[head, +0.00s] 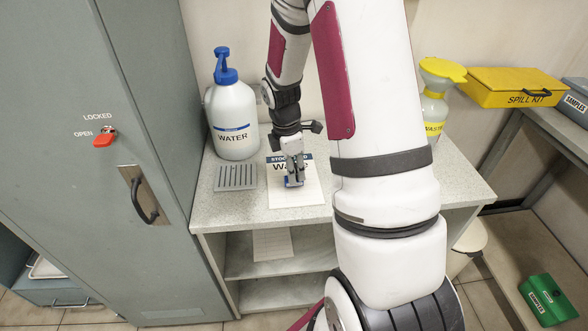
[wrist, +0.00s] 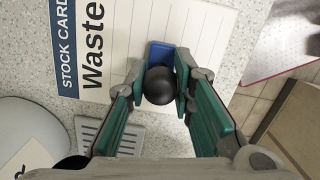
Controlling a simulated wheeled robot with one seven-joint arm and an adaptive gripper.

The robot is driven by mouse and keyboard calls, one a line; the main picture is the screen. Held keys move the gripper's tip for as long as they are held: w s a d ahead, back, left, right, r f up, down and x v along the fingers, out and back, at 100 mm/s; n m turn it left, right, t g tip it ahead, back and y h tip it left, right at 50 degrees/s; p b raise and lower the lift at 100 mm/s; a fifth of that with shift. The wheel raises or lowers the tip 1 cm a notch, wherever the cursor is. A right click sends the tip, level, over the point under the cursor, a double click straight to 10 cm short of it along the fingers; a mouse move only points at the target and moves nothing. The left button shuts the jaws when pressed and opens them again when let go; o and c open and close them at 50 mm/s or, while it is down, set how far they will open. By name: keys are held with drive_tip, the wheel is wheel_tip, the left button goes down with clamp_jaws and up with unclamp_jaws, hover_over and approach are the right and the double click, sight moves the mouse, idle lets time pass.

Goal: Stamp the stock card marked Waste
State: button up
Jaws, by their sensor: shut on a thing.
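The stock card marked Waste (head: 312,193) lies flat on the speckled bench top; its blue header and the word "Waste" show in the wrist view (wrist: 92,47). My gripper (head: 294,180) is over the card, pointing down, shut on the stamp. The stamp has a round black knob (wrist: 159,86) between my fingers and a blue base (wrist: 160,52). The base is on or just above the ruled part of the card; I cannot tell whether it touches. Any mark under the base is hidden.
A grey slotted tray (head: 236,178) lies left of the card, in front of a water bottle (head: 232,120). A waste bottle (head: 434,108) and a yellow spill kit (head: 512,88) stand right. A grey cabinet (head: 90,200) borders the bench on the left.

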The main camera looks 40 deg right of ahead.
drive_tip(key=shift+f, duration=0.6)
idle(1.7)
drive_tip(key=shift+r, duration=0.1)
drive_tip(key=shift+r+p, duration=2.65)
drive_tip(key=shift+r, duration=0.8)
